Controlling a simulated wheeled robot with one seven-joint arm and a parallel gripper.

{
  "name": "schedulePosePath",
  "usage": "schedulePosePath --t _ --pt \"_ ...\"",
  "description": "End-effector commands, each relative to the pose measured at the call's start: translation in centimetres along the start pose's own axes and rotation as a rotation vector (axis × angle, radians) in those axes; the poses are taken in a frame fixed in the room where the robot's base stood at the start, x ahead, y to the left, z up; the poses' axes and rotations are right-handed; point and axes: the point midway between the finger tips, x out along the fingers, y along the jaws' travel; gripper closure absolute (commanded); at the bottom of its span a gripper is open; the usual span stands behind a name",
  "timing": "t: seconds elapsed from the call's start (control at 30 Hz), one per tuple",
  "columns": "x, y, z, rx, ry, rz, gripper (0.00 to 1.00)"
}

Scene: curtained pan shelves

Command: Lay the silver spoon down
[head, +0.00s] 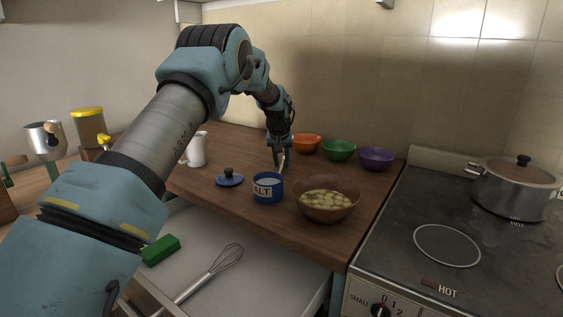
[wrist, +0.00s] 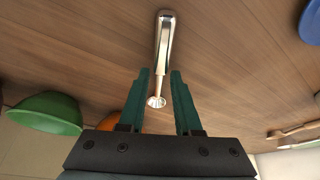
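The silver spoon (wrist: 164,42) shows in the wrist view, its handle reaching out past my fingertips and its small bowl end between the fingers. My gripper (wrist: 160,73) has its two green fingers apart, with a gap visible on both sides of the spoon. In the head view my gripper (head: 280,152) points down close above the wooden counter (head: 222,153), behind the blue salt container (head: 267,188). A thin pale piece shows at its fingertips. I cannot tell whether the spoon touches the counter.
Orange (head: 306,144), green (head: 339,150) and purple (head: 377,158) bowls stand behind my gripper. A brown bowl of food pieces (head: 326,214), a blue lid (head: 230,181) and a white jug (head: 197,150) are nearby. The stove with a pot (head: 516,190) is at right.

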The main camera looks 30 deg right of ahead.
Motion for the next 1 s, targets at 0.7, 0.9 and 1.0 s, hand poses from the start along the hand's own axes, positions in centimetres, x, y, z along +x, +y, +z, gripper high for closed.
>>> schedulePosePath --t 0.7,0.9,1.0 --pt "0.0 0.0 0.0 0.0 0.0 0.0 0.43" --pt "0.0 0.0 0.0 0.0 0.0 0.0 0.33" --pt "0.01 0.0 0.01 0.0 0.0 0.0 0.33"
